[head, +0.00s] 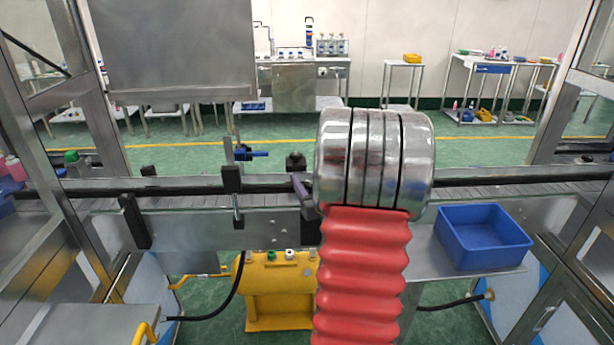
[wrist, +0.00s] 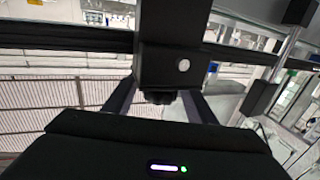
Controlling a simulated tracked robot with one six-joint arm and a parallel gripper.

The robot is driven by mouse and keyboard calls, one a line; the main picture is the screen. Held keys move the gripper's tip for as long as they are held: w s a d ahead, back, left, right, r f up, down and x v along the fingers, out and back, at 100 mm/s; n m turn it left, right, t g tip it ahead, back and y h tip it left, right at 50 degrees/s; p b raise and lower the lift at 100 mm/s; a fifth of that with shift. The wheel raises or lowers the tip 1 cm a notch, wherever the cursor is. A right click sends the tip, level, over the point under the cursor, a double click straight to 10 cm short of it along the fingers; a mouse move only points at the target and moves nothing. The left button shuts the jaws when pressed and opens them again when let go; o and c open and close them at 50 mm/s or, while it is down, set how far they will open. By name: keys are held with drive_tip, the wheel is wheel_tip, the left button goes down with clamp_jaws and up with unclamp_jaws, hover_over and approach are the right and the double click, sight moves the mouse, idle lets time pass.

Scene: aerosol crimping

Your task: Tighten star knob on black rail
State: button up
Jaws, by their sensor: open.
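In the wrist view the dark star knob (wrist: 160,97) shows below a black block with a small silver disc. The two fingers of my gripper (wrist: 161,103) are spread, one on each side of the knob; I cannot tell whether they touch it. The lower part of the knob is hidden by my gripper's black body. The black rail (wrist: 60,38) runs across the top of the wrist view and along the conveyor in the head view (head: 180,183). In the head view my arm hides the knob and most of my gripper; a dark finger shows left of the metal rings.
Black clamp brackets (head: 231,181) stand along the conveyor, one with a blue handle (head: 252,154). A blue bin (head: 483,261) sits on a metal shelf at right. A yellow box (head: 280,307) stands below the conveyor. Metal frame posts flank both sides.

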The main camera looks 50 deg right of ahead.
drive_tip(key=shift+x, duration=1.1)
drive_tip(key=shift+c, duration=0.5)
